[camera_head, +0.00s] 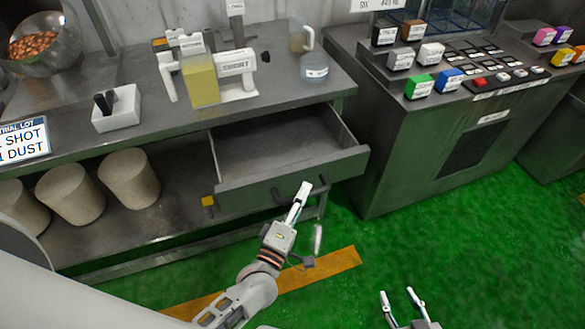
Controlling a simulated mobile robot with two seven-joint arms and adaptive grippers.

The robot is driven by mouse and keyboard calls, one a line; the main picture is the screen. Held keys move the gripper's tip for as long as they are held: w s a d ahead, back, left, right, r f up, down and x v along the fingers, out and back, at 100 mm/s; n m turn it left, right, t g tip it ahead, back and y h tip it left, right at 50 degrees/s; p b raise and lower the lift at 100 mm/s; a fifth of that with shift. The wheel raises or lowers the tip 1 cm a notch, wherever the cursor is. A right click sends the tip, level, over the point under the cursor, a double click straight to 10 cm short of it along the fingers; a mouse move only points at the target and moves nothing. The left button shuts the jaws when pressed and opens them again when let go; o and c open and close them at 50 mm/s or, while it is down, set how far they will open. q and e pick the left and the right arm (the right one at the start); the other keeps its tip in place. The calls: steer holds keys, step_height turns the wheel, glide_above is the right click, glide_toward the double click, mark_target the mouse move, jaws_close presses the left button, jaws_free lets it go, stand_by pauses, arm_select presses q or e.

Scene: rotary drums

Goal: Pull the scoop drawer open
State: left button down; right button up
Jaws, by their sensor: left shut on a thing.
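The scoop drawer (281,146) is pulled out from under the workbench, and its bare interior shows as empty. Its front panel (262,190) faces me, with a dark bar handle (324,206) on it. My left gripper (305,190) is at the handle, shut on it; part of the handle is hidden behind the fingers. My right gripper (402,299) is at the lower right above the green floor, its two fingers apart and empty, away from the drawer.
The workbench (70,146) carries a white box (117,108), a yellow container (202,85) and a flask (314,68). Several pale drums (130,177) stand on the lower shelf. A control console (400,140) stands right of the drawer. Green floor is clear at the lower right.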

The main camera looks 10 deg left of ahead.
arm_select(q)
steer(key=shift+s+d+p, duration=0.15)
steer(key=shift+s+d, duration=0.6)
steer(key=shift+s, duration=0.35)
steer(key=shift+s+d+p, duration=0.15)
steer(key=shift+s+d, duration=0.55)
steer(key=shift+s, duration=0.35)
steer(key=c, duration=2)
jaws_free()
steer(key=v, duration=1.2)
